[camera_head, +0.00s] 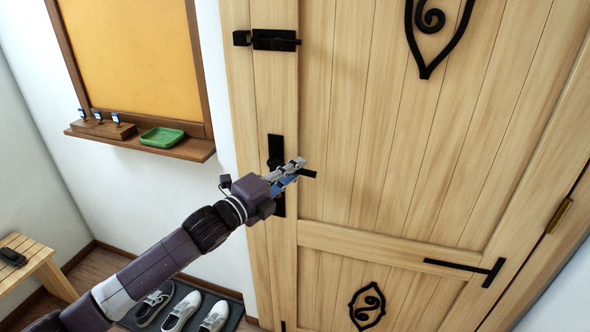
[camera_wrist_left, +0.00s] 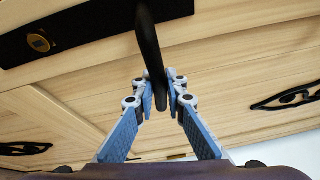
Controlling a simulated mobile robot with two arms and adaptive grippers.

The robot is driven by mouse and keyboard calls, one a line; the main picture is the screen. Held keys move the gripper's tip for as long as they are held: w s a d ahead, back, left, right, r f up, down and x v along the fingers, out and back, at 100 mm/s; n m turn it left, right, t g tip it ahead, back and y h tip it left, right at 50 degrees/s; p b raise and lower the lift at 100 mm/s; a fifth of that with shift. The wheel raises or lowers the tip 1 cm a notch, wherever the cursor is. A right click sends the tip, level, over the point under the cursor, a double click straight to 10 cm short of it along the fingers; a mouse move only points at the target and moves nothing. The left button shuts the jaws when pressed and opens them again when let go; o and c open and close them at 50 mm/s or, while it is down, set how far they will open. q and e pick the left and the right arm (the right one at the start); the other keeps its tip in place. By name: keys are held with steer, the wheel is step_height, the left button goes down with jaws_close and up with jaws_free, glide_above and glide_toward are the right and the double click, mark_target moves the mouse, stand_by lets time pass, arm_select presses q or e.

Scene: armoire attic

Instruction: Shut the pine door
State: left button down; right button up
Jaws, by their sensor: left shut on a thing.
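The pine door (camera_head: 390,150) fills the right half of the head view, with black iron fittings and a dark handle plate (camera_head: 276,150) near its left edge. My left gripper (camera_head: 296,172) is at the black lever handle (camera_head: 309,174), shut on it. In the left wrist view the dark lever (camera_wrist_left: 148,45) runs between the two blue-padded fingers (camera_wrist_left: 158,95). The plate with a round brass spot (camera_wrist_left: 38,43) shows at upper left there. I cannot tell whether the door stands fully against its frame. My right gripper is not in view.
A black bolt (camera_head: 272,40) is high on the door's left side, and a brass hinge (camera_head: 559,216) is at right. A framed yellow board with a ledge (camera_head: 180,149) holding a green tray (camera_head: 162,137) hangs left. Shoes (camera_head: 182,311) and a wooden bench (camera_head: 40,262) are below.

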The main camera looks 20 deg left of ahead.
arm_select(q)
steer(key=shift+f+m+p, duration=0.1)
steer(key=shift+m+p, duration=0.4)
steer(key=shift+p, duration=0.35)
steer(key=f+m+p, duration=0.1)
steer(key=p, duration=0.1)
steer(key=a+f+m+g+y+p, duration=0.1)
steer(key=m+p, duration=0.1)
steer(key=p, duration=0.1)
steer(key=f+m+g+p, duration=0.1)
steer(key=m+p, duration=0.1)
steer(key=shift+a+f+y+p, duration=0.15)
steer(key=shift+f+y+p, duration=0.15)
steer(key=shift+y, duration=0.1)
